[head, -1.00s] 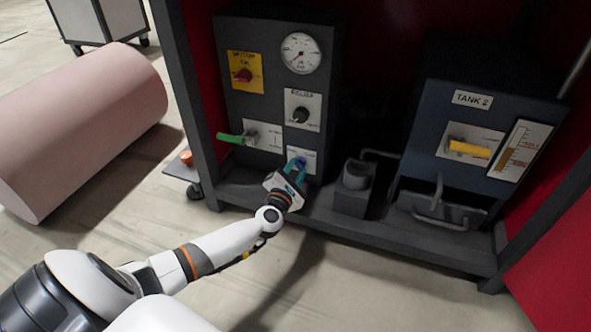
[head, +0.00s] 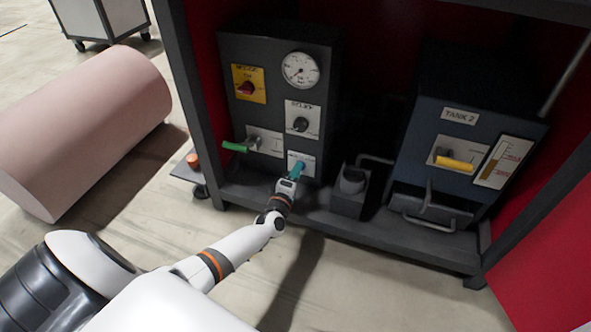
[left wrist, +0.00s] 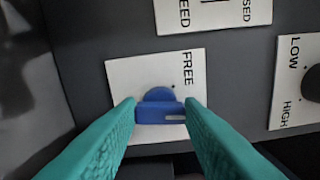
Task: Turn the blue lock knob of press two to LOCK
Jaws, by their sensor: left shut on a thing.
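The blue lock knob (left wrist: 158,110) sits on a white label plate (left wrist: 118,75) marked FREE. In the left wrist view the plate's text runs sideways, and its lower part is hidden by the knob and fingers. My left gripper (left wrist: 160,112) is shut on the knob, with one teal finger on each side of its bar. In the head view the left gripper (head: 299,169) reaches the plate (head: 308,158) low on the dark panel, and its fingers cover the knob. No LOCK word is readable. My right gripper is not in view.
Above the plate are a black relief knob (head: 300,124), a gauge (head: 301,70) and a red switch (head: 247,88). A green lever (head: 235,146) sticks out to the left. A tank unit with a yellow handle (head: 455,163) stands right. Dark frame posts (head: 190,95) border the bay.

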